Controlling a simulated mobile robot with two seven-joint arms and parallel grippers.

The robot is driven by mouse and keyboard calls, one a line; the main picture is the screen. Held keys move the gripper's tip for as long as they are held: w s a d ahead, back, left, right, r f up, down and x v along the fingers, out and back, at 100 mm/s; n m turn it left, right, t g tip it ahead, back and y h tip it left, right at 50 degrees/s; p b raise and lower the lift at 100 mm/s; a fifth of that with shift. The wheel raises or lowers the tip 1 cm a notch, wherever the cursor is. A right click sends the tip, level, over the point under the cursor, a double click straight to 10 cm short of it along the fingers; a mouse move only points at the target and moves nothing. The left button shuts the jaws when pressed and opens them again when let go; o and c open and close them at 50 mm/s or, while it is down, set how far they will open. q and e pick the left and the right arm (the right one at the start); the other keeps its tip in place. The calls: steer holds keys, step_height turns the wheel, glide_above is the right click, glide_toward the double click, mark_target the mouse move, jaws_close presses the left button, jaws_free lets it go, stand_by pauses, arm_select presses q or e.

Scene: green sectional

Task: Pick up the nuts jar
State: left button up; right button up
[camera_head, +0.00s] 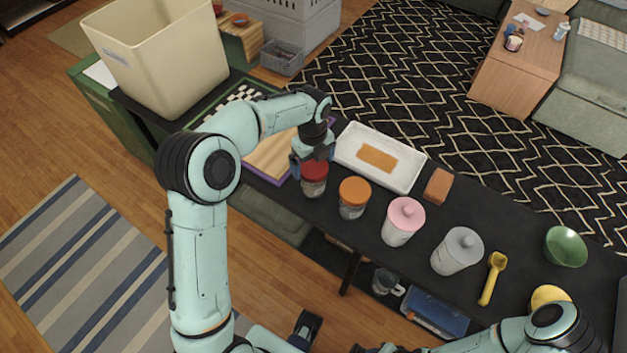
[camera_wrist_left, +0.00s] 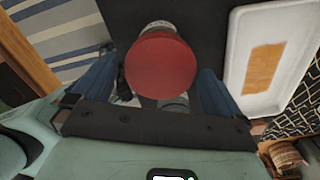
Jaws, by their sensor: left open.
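No readable label shows which one holds nuts. My left gripper (camera_head: 312,160) is at the red-lidded jar. In the left wrist view the red lid (camera_wrist_left: 160,66) lies between the two open blue fingers, with a gap on each side. The jar's body is mostly hidden under its lid. My right gripper cannot be made out.
A white tray (camera_head: 407,176) lies just behind the jars, with an orange-brown block (camera_head: 438,185) beside it. A yellow scoop (camera_head: 492,279) and green bowl (camera_head: 566,247) are farther right. A wooden board (camera_head: 272,159) and large cream bin (camera_head: 165,62) are to the left.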

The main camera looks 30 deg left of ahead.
arm_select(q)
step_height(320, 180, down, 5)
steer(key=shift+d+f, duration=0.1)
arm_select(e)
steer(key=shift+f, duration=0.2)
arm_select(q)
steer(key=c, duration=0.8)
steer(key=shift+c, duration=0.2)
step_height(320, 180, up, 20)
steer(key=m+p, duration=0.5)
steer(key=shift+m, duration=0.4)
arm_select(e)
steer(key=w+r, duration=0.3)
steer(key=r, duration=0.3)
steer(key=shift+w+r, duration=0.3)
steer(key=shift+w, duration=0.05)
